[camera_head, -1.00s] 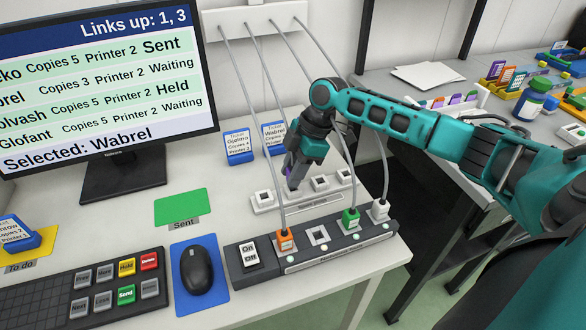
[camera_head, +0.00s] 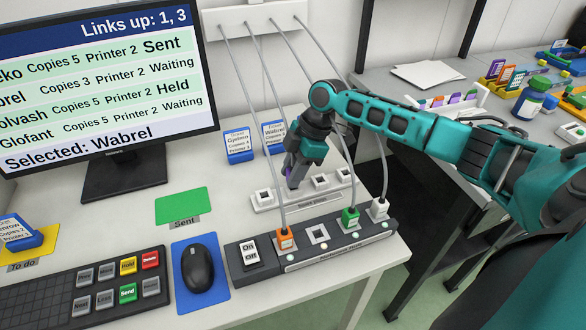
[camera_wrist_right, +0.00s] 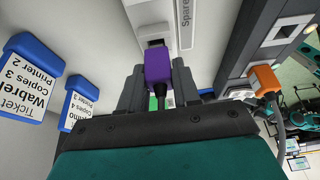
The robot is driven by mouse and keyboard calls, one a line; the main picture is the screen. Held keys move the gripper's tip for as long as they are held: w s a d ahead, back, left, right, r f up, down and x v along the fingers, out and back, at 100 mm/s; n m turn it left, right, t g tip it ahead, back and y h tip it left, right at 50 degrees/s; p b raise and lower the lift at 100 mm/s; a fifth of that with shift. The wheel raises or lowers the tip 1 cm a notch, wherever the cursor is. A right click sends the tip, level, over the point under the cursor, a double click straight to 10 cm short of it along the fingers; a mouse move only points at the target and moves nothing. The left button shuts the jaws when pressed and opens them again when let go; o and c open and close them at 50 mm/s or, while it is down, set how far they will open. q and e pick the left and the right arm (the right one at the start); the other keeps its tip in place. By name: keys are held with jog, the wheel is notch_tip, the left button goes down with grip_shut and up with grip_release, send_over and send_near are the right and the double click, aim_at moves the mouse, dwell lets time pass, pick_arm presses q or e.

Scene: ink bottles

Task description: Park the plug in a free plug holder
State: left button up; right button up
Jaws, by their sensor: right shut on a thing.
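My right gripper (camera_head: 292,176) is shut on a purple plug (camera_wrist_right: 158,65), which sits between the fingers in the right wrist view. The plug points down at the second position from the left of the white plug holder strip (camera_head: 265,207). Its tip is at or just over that holder; I cannot tell how deep it sits. The strip's leftmost holder (camera_head: 265,196) and the two to the right of my gripper, a third holder (camera_head: 320,181) and a fourth one (camera_head: 343,175), look empty. My left gripper is not in view.
In front stands a dark socket strip (camera_head: 310,262) with an orange plug (camera_head: 285,238), an empty socket (camera_head: 317,234), a green plug (camera_head: 350,217) and a white plug (camera_head: 379,208). Grey cables hang around my gripper. Blue ticket stands (camera_head: 238,146) are behind left.

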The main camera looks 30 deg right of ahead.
jog(key=shift+f, duration=0.5)
dwell(0.7)
jog(key=shift+f+p, duration=0.1)
jog(key=shift+p, duration=0.2)
dwell(0.3)
jog(key=o, duration=1.5)
